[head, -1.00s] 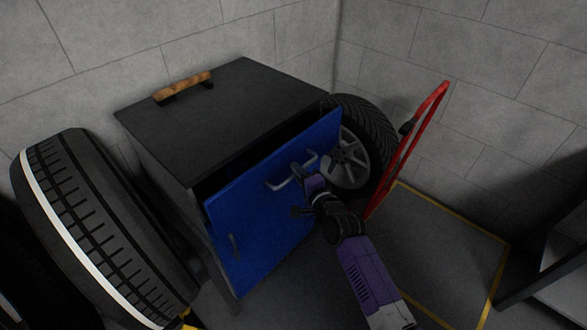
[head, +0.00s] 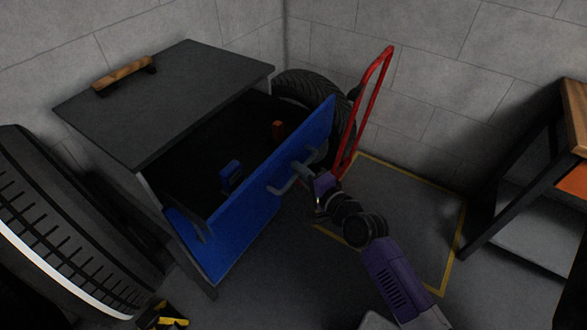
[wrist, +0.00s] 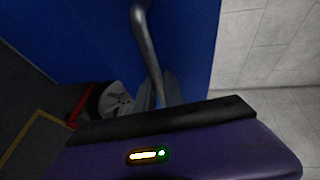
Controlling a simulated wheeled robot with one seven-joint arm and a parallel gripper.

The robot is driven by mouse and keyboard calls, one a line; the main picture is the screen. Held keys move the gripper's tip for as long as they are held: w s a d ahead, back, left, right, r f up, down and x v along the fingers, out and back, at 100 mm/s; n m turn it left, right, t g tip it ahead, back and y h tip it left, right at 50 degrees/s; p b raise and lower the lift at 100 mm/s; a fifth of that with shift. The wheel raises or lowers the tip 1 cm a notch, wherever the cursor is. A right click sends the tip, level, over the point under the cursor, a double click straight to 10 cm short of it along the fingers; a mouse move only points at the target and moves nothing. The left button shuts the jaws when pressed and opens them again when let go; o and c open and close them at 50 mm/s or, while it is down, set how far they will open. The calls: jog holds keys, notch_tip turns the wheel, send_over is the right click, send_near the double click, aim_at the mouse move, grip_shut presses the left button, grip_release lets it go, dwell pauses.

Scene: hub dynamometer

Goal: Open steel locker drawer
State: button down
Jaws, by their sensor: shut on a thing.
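The steel locker (head: 165,95) has a dark top and a blue-fronted drawer (head: 262,195) that stands well out of its body. The drawer front carries a grey bar handle (head: 284,186). My gripper (head: 312,170) is at the right part of this handle and shut on it. The wrist view shows the handle bar (wrist: 147,45) running down to the fingers (wrist: 160,92) against the blue front. Inside the drawer lie a blue item (head: 230,176) and a small red item (head: 278,130). The fingertips are partly hidden in both views.
A wooden-handled brush-like object (head: 124,74) lies on the locker top. A large tyre (head: 75,230) stands left, another tyre (head: 305,88) behind the drawer. A red hand truck frame (head: 372,100) stands behind. A bench (head: 545,185) is at right. Floor between is clear.

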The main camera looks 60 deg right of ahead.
jog(key=c, duration=1.5)
grip_release()
jog(key=shift+o, duration=0.2)
jog(key=v, duration=0.8)
